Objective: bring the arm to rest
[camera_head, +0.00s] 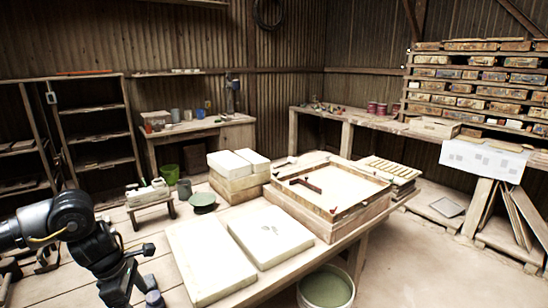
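My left arm comes in from the left edge, dark and bent downward over the boards at the left. My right arm and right gripper are not in view.
Two pale slabs (212,262) (270,235) lie on the table, beside a shallow wooden frame (318,222). Stacked blocks (238,181) and a small wooden stand (150,203) are behind. A bucket (325,288) stands in front. Shelves (77,133) are at the left back.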

